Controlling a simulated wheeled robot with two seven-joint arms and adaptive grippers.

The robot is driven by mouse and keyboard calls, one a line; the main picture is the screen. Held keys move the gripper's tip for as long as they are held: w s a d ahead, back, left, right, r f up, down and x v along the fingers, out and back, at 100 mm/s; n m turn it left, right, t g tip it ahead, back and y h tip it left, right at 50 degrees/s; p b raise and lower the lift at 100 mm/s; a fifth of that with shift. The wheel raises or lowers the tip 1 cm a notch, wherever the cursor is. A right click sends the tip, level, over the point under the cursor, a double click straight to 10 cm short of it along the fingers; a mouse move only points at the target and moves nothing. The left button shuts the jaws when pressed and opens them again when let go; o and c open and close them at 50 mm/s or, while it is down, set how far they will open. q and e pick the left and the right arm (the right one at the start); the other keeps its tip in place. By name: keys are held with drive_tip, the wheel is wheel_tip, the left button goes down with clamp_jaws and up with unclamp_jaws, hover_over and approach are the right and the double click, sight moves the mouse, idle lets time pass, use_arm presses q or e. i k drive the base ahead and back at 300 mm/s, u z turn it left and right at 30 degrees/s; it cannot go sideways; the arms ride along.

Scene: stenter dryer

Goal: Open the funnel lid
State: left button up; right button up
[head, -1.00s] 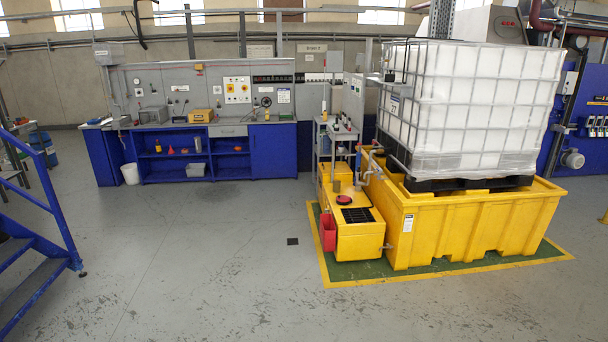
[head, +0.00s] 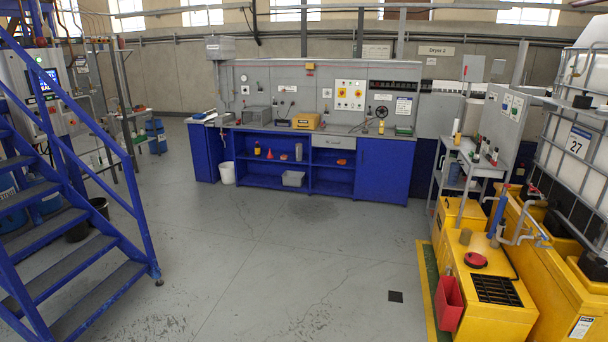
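A round red lid (head: 475,260) lies on top of the low yellow unit (head: 455,290) at the right of the head view, beside a black grating. It looks flat and closed over what may be the funnel; no funnel shape shows under it. On the workbench's shelf, small red and orange cone-like items (head: 270,154) stand far off, too small to make out. Neither of my grippers is in view.
A blue stair (head: 70,250) stands at the left. A blue workbench (head: 380,172) is at the back. A red bin (head: 448,302) hangs on the yellow unit's left side. A white tank (head: 575,150) stands at the right.

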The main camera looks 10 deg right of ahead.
sight(474, 257)
drive_tip(key=u, duration=0.1)
drive_tip(key=i, duration=2.2)
drive_tip(key=z, duration=0.3)
drive_tip(key=i, duration=2.05)
drive_tip(key=z, duration=1.65)
drive_tip(key=i, duration=1.4)
drive_tip(key=z, duration=0.8)
